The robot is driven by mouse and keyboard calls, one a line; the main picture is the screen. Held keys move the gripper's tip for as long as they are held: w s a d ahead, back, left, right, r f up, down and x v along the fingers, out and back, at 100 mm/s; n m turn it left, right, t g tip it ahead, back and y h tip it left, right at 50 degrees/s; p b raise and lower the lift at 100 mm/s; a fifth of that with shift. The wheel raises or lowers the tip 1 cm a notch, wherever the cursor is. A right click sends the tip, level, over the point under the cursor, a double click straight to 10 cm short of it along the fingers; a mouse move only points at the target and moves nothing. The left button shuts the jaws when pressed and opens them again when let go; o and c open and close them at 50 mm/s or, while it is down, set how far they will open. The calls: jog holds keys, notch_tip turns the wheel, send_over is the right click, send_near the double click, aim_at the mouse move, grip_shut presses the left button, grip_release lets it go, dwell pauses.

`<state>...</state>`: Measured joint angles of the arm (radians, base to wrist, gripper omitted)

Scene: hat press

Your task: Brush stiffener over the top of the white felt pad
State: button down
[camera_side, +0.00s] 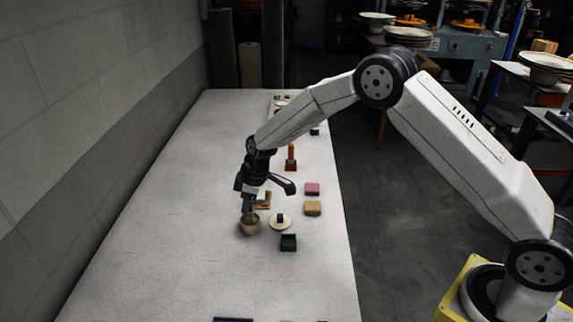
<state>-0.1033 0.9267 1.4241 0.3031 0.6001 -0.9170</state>
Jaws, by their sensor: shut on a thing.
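My gripper (249,190) points down over the middle of the white table. It is shut on a thin grey upright tool (248,206), which looks like the brush. The tool's lower end is at or inside a small round tan pot (250,228); I cannot tell how deep. A small white patch, perhaps the white felt pad (262,195), shows just right of my gripper, above a brown wooden block (264,206). My gripper partly hides both. A pale round disc with a black knob (280,222), perhaps the pot's lid, lies right of the pot.
A dark green open box (288,243) stands in front of the disc. A pink block (312,189) and a yellow block (313,208) lie to the right. An orange-handled item (291,158) stands behind them. The left side of the table (165,220) is clear.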

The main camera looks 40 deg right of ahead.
jog(key=shift+f, duration=0.6)
dwell(1.1)
jog(key=shift+r, duration=0.1)
jog(key=shift+r, duration=3.45)
jog(key=shift+d, duration=0.1)
jog(key=shift+s+d+r+m, duration=0.1)
jog(key=shift+s+d+m, duration=0.3)
jog(key=shift+s, duration=0.1)
jog(key=s+d+m+h, duration=0.1)
jog(key=s+d+m, duration=0.3)
jog(key=s, duration=0.4)
jog(key=s+d+m+t+h, duration=0.1)
jog(key=s+d+m, duration=0.3)
jog(key=s, duration=0.4)
jog(key=shift+s+r, duration=0.15)
jog(key=shift+r, duration=0.3)
